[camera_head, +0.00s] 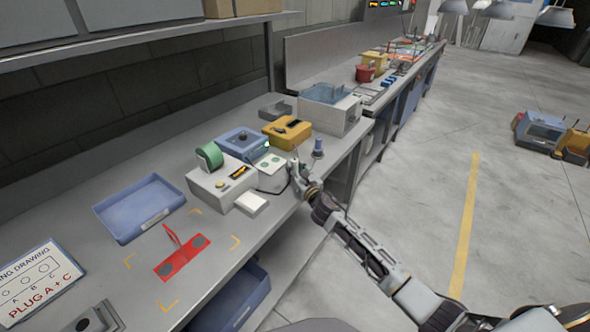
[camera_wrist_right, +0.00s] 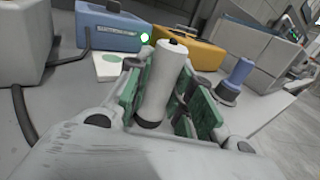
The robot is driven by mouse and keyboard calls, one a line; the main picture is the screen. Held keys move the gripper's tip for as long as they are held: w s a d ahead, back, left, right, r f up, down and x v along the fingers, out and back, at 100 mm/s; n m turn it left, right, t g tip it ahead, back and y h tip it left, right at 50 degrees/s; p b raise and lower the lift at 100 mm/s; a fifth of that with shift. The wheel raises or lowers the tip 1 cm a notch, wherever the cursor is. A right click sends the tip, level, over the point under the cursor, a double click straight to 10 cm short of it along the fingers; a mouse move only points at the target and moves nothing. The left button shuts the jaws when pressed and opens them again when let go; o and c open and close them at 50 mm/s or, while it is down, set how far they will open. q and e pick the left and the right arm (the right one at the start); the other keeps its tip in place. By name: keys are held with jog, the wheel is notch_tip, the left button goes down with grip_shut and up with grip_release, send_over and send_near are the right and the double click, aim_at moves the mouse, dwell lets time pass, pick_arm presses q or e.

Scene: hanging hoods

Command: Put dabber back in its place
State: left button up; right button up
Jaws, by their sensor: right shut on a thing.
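The dabber (camera_wrist_right: 162,78) is a white cylinder with a dark tip, nearly upright in the right wrist view. It stands between the green pads of my right gripper (camera_wrist_right: 165,98), which is shut on it. In the head view, my right gripper (camera_head: 297,178) is over the bench near its front edge, beside a white card with green circles (camera_head: 269,163). The dabber is hard to make out there. I cannot tell whether its bottom touches the bench. My left gripper is not in view.
A blue bottle-like piece (camera_head: 318,148) stands on the right. Blue (camera_head: 243,142) and yellow (camera_head: 287,132) boxes stand behind. A white device with green tape (camera_head: 222,180), a blue tray (camera_head: 138,208) and a red plate (camera_head: 182,258) are to the left. A cable crosses the bench.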

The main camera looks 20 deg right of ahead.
jog(key=o, duration=0.8)
jog(key=shift+r, duration=0.1)
jog(key=s+d, duration=0.1)
jog(key=s, duration=1)
jog(key=shift+s+d, duration=0.35)
jog(key=shift+s, duration=0.05)
dwell(0.5)
